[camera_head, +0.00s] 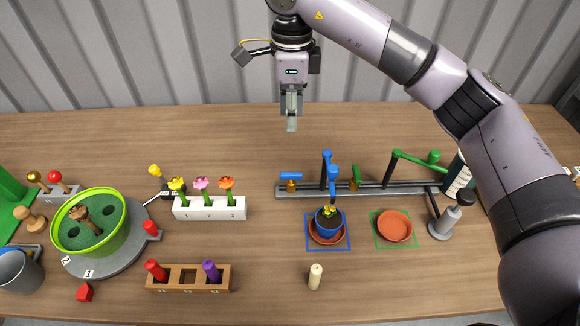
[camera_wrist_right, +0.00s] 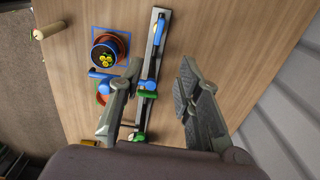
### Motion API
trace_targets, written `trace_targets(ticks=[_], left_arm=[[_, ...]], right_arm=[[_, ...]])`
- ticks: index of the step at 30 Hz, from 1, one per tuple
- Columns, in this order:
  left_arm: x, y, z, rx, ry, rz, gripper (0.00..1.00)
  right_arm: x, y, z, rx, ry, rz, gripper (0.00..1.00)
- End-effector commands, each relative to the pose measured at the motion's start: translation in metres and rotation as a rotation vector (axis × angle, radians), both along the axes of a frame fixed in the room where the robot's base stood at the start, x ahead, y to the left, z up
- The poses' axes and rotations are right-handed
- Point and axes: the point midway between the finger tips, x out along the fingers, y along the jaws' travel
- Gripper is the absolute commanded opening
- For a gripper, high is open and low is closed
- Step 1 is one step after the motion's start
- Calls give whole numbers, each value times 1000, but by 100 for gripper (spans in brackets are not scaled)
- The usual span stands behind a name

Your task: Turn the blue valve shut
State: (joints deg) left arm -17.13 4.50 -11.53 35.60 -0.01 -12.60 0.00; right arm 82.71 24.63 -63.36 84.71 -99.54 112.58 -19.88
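The blue valve (camera_head: 291,176) has a blue lever handle on a brass body, near the left end of a grey rail (camera_head: 400,188). Its handle lies roughly along the rail; it also shows at the top of the right wrist view (camera_wrist_right: 158,28). A blue spout (camera_head: 327,168) stands to its right, over a potted plant (camera_head: 327,222). My right gripper (camera_head: 291,125) hangs fingers-down behind the valve and above the table, apart from it. In the right wrist view its fingers (camera_wrist_right: 155,100) are spread, with nothing held between them. My left gripper is out of view.
A green valve (camera_head: 355,178) and green spout (camera_head: 415,158) share the rail; an empty terracotta saucer (camera_head: 394,226) stands in front. A white flower holder (camera_head: 210,208) is left of the rail. A cream peg (camera_head: 315,276) stands in front. The table behind the rail is clear.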

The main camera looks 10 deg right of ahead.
Motion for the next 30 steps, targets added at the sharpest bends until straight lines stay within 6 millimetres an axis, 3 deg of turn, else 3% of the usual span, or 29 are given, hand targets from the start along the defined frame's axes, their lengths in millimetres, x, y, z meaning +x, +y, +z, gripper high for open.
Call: trace_targets(ticks=[5, 21, 30], left_arm=[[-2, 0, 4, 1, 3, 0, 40], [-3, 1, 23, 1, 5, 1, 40], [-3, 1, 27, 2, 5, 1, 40]], right_arm=[[-1, -1, -20, -5, 4, 0, 32], [-2, 0, -134, -2, 6, 0, 32], [-1, 0, -169, -1, 2, 1, 32]])
